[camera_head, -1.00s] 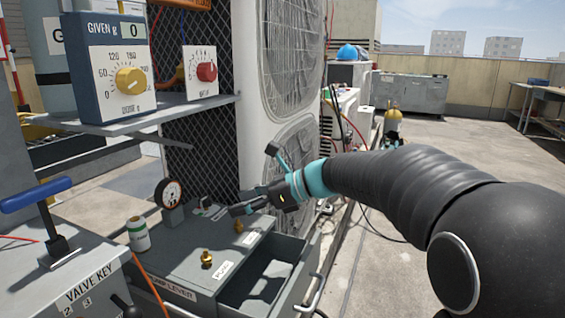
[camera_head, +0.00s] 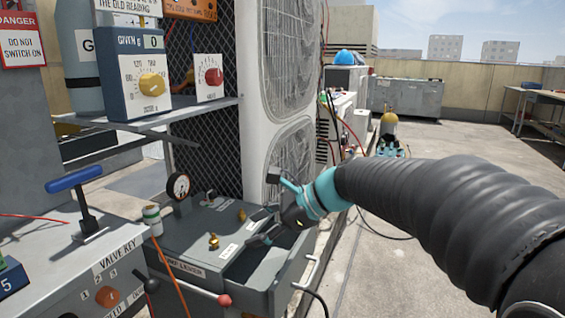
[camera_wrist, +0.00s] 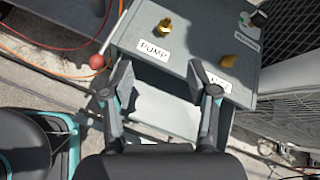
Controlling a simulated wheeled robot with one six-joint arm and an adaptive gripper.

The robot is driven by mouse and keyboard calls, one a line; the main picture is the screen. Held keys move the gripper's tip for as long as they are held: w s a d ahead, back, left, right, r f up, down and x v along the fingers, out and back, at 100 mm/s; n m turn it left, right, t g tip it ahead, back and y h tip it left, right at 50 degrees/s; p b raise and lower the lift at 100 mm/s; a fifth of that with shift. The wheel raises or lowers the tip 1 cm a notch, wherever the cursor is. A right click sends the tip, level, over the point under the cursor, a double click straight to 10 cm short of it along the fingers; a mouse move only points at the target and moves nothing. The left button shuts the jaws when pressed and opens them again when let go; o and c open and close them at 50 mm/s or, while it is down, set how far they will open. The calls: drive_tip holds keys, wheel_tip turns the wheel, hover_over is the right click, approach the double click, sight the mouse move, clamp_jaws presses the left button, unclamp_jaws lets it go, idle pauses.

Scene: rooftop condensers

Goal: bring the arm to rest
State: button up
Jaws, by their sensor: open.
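My arm reaches in from the right in the head view. My gripper (camera_head: 262,230) points left, low over the open drawer at the front of the grey pump cabinet (camera_head: 190,235). In the wrist view my gripper (camera_wrist: 160,80) has its two dark fingers spread apart, with nothing between them. Beneath them lie the PUMP-labelled top and the pale inside of the drawer (camera_wrist: 165,108). Whether the fingertips touch the cabinet I cannot tell.
Brass fittings (camera_head: 213,241) and a gauge (camera_head: 179,186) stand on the cabinet. A red-tipped lever (camera_head: 224,300) sticks out in front. The valve key bench (camera_head: 110,250) is left; the tall condenser (camera_head: 285,110) stands behind. Open roof floor (camera_head: 450,160) lies right.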

drive_tip(key=s+d+f+n+t+h+p, duration=0.1)
drive_tip(key=s+d+f+n+h, duration=0.2)
drive_tip(key=s+d+n+h, duration=0.2)
drive_tip(key=s+d+f+n+t+h+p, duration=0.1)
drive_tip(key=s+d+f+n+h, duration=0.3)
drive_tip(key=s+d+n, duration=0.7)
drive_tip(key=s+d+t+h, duration=0.1)
drive_tip(key=s+d+h, duration=0.1)
drive_tip(key=s+d, duration=0.2)
drive_tip(key=shift+s+d, duration=0.35)
drive_tip(key=shift+s, duration=0.6)
drive_tip(key=shift+f, duration=0.1)
